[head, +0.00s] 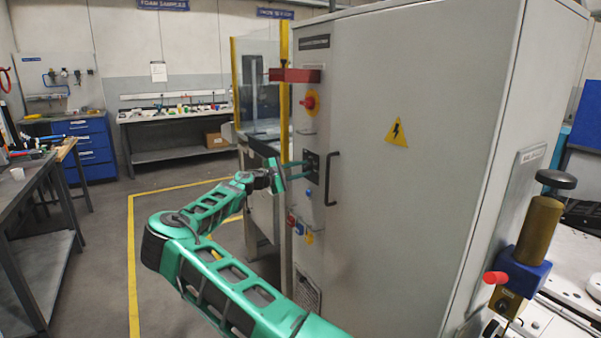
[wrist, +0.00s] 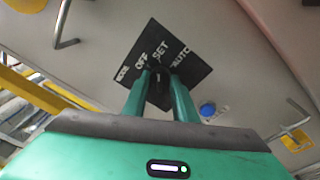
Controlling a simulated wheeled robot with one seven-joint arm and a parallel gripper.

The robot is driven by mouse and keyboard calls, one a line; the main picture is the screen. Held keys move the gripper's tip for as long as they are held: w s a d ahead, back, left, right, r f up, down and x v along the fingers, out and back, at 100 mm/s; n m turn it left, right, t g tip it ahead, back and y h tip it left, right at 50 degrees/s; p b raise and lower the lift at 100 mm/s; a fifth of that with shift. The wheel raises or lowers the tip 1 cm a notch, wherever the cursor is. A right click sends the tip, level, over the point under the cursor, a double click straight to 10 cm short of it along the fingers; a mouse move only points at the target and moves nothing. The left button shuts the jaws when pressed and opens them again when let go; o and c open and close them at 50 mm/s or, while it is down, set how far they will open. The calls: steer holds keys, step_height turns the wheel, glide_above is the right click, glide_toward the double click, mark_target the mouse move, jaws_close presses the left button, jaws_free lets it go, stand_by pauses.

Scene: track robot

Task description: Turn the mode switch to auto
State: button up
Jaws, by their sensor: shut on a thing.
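The mode switch is a dark knob (wrist: 158,73) on a black square plate (wrist: 192,72) marked MODE, OFF, SET and AUTO. The plate also shows in the head view (head: 312,168), on the narrow front face of the grey cabinet. My gripper (head: 301,167) reaches it from the left with green fingers. In the wrist view my gripper (wrist: 160,76) is shut on the knob, one finger on each side. The fingers cover part of the knob and the plate's lower edge. I cannot tell which mark the knob points to.
The grey cabinet (head: 430,130) has a black door handle (head: 332,178) just right of the plate. Above are a red emergency button (head: 309,103) and a red bar (head: 295,76). Small coloured controls (head: 299,227) sit below. Floor left of my arm is clear.

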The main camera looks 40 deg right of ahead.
steer(key=shift+s+a+f+m, duration=0.1)
steer(key=shift+a+m, duration=0.05)
steer(key=shift+m, duration=0.25)
steer(key=m, duration=0.3)
steer(key=shift+a+f, duration=0.1)
steer(key=shift+f, duration=0.05)
steer(key=m, duration=0.6)
steer(key=shift+f+g+h, duration=0.2)
steer(key=shift+g+h, duration=0.2)
steer(key=o, duration=0.9)
steer(key=shift+o, duration=0.7)
steer(key=shift+r+m, duration=0.1)
steer(key=shift+m, duration=0.2)
steer(key=w+a+f, duration=0.1)
steer(key=w+a, duration=0.1)
steer(key=a, duration=0.8)
steer(key=shift+a, duration=0.3)
